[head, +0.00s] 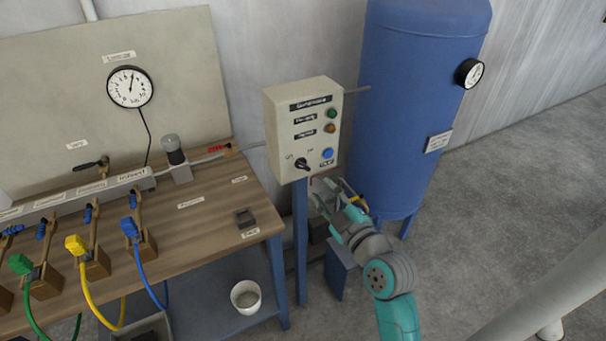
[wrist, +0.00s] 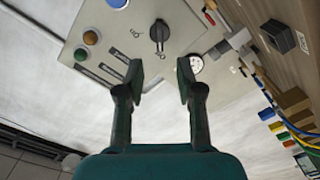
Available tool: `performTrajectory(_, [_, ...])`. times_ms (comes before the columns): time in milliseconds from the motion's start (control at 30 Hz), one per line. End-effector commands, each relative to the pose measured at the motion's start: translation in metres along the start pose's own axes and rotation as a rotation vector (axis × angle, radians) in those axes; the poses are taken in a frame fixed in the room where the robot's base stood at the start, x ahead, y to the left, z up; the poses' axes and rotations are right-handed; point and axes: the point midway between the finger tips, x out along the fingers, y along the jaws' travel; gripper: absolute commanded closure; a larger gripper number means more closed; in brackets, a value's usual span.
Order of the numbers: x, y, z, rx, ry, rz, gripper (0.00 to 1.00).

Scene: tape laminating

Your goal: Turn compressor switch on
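The compressor control box (head: 277,140) is a beige panel on a blue post, with a black rotary switch (head: 302,164) at its lower left. The switch's handle seems tilted towards the left label in the head view; the label is too small to read surely. The switch also shows in the wrist view (wrist: 160,35), just beyond my fingertips. My gripper (head: 329,190) is below and right of the switch in the head view. In the wrist view my gripper (wrist: 161,72) is open and empty, its two fingers spread below the switch and apart from it.
A blue button (head: 327,153) sits right of the switch, with green and orange lamps above. A blue tank (head: 415,100) with a gauge stands behind to the right. A wooden workbench (head: 215,222) with coloured hoses is at left. Open floor lies at right.

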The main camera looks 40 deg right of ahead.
Motion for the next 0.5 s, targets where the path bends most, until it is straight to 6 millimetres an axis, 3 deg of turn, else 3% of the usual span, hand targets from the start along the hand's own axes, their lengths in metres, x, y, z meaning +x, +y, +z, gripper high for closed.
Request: performTrajectory(500, [0.077, 0.000, -0.001, 0.001, 0.001, 0.000, 0.64])
